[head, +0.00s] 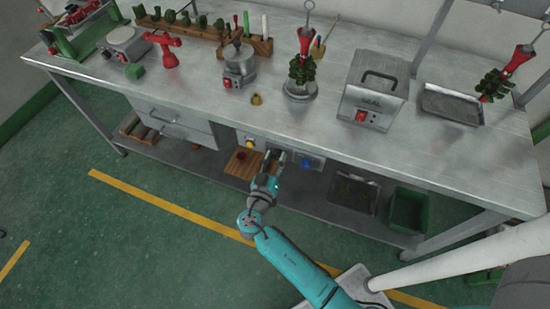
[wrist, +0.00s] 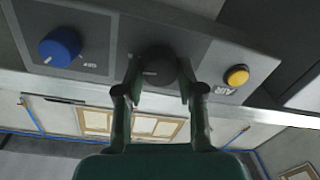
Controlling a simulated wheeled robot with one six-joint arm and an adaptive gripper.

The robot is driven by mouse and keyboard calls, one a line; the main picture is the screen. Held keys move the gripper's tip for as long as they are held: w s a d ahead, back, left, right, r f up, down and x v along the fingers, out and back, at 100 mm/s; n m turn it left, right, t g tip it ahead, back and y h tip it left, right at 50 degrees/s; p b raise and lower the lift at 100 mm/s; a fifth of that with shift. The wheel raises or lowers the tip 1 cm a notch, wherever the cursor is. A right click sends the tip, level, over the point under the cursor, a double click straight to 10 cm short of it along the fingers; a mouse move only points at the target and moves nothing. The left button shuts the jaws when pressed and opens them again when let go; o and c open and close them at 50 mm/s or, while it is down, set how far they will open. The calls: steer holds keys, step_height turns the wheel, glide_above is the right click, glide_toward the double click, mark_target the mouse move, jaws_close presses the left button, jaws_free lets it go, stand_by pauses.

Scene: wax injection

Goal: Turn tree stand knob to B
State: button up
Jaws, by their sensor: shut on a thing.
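A round black knob (wrist: 157,66) sits on the dark control panel (wrist: 112,45) along the bench front. My gripper (wrist: 157,80) is shut on it, with one finger on each side; in the head view my gripper (head: 277,160) reaches the bench front from below and covers the knob. A blue knob (wrist: 60,47) and a yellow button (wrist: 237,75) flank it in the wrist view. The head view also shows the blue knob (head: 307,164) and the yellow button (head: 249,143). The tree stand (head: 300,91) bears a green wax tree.
The metal bench (head: 200,95) carries a pot (head: 238,65), a red clamp tool (head: 163,47) and a grey box with a handle (head: 374,90). Below, a shelf holds a wooden board (head: 240,170) and a green bin (head: 408,210).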

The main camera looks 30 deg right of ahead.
steer(key=shift+m, duration=0.6)
steer(key=shift+f, duration=0.1)
steer(key=o, duration=1.1)
steer(key=shift+o, duration=0.2)
steer(key=v, duration=1.2)
